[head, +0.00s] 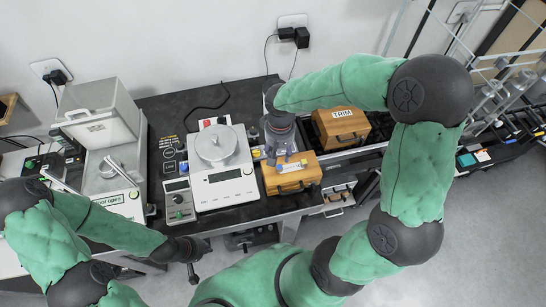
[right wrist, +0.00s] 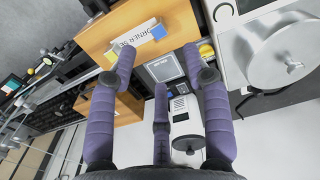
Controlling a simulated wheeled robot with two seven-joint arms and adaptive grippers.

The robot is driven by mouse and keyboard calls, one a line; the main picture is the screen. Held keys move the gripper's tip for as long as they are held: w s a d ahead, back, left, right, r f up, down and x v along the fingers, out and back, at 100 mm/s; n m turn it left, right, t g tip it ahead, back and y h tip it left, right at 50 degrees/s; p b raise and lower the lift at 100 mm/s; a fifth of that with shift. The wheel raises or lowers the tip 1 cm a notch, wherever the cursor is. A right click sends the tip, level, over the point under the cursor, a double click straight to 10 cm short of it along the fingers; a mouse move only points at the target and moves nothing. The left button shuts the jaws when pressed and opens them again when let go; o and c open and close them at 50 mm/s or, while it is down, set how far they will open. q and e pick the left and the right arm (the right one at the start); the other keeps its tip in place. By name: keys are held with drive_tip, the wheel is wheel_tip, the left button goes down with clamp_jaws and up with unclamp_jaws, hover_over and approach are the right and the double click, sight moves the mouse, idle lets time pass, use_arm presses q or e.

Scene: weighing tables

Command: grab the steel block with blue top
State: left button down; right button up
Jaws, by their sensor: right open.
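A small block with a blue top (right wrist: 158,32) sits on a wooden box (right wrist: 110,25) in the right wrist view, at one end of a white printed label. Its sides are barely visible. In the head view, a tiny blue patch (head: 303,163) shows on the wooden box (head: 290,181). My right gripper (head: 284,158) is open above the box's back edge. In the right wrist view its purple fingers (right wrist: 165,75) are spread and empty, with the blue-topped block beyond the fingertips. My left gripper (head: 192,272) hangs by the table's front edge; its fingers are too dark to read.
A white balance (head: 222,188) with a round pan stands left of the box. A small grey meter (head: 180,201) is beside it. A wooden TRIM box (head: 342,127) stands behind right. A yellow-topped piece (right wrist: 111,56) sits at the label's other end.

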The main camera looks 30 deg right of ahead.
hover_over(279, 167)
drive_tip(key=f, duration=0.4)
drive_tip(key=shift+s+a+f+b, duration=0.1)
drive_tip(key=shift+s+f+b, duration=0.2)
drive_tip(key=shift+b, duration=0.1)
drive_tip(key=shift+w+f, duration=0.25)
drive_tip(key=shift+f, duration=0.2)
drive_tip(key=shift+s+f, duration=0.1)
drive_tip(key=shift+f, duration=0.4)
wheel_tip(279, 167, down, 4)
drive_tip(key=shift+f+b, duration=0.1)
drive_tip(key=shift+b, duration=0.45)
clamp_jaws()
